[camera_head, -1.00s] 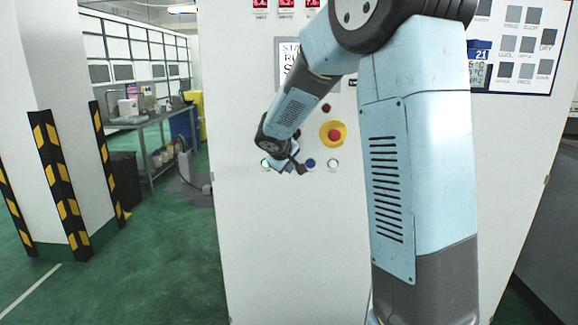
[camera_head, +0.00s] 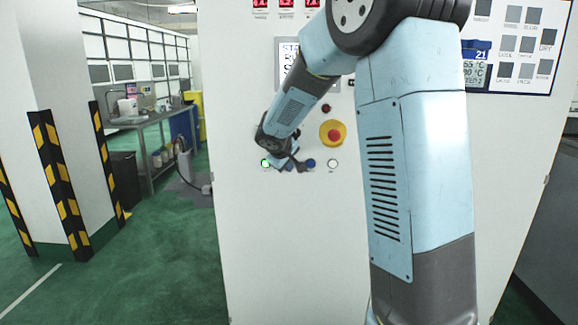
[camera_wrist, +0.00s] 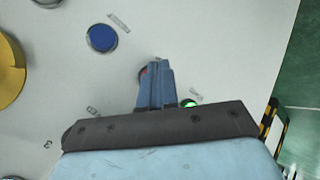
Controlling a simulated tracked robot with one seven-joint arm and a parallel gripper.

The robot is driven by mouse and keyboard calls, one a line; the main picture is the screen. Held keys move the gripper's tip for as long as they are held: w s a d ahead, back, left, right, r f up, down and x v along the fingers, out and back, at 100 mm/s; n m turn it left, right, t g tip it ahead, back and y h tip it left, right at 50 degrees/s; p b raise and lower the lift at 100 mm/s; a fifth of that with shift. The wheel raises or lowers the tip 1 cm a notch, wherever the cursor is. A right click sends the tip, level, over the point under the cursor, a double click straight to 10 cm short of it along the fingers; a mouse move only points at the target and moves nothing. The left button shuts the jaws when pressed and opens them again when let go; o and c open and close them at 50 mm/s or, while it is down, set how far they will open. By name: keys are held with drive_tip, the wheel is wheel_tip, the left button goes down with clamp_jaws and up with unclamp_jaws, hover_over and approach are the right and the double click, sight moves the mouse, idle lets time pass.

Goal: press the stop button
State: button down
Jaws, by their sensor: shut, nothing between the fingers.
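My gripper (camera_head: 288,164) is shut and empty, close in front of the button row on the white cabinet. In the wrist view its fingers (camera_wrist: 161,66) stand together over a red button (camera_wrist: 143,71), of which only a sliver shows at their left side. I cannot tell whether they touch it. In the head view the gripper hides that button. A lit green button (camera_head: 265,162) is just left of the gripper; it also shows in the wrist view (camera_wrist: 189,103). A blue button (camera_head: 311,163) is to the right. The small labels are unreadable.
A red mushroom button on a yellow disc (camera_head: 333,133) sits above right of the row. A white button (camera_head: 333,163) ends the row and a small dark red lamp (camera_head: 326,108) is higher up. The cabinet face (camera_head: 290,250) below is clear.

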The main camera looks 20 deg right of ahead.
drive_tip(key=shift+w+d, duration=0.15)
drive_tip(key=shift+w, duration=0.25)
idle(0.8)
drive_tip(key=shift+s, duration=0.15)
drive_tip(key=shift+s+a, duration=0.25)
drive_tip(key=shift+s, duration=0.45)
drive_tip(key=shift+s+a, duration=0.25)
drive_tip(key=shift+s, duration=0.55)
drive_tip(key=shift+s+a, duration=0.3)
drive_tip(key=shift+s, duration=0.45)
drive_tip(key=shift+s+a, duration=0.25)
drive_tip(key=shift+s, duration=0.55)
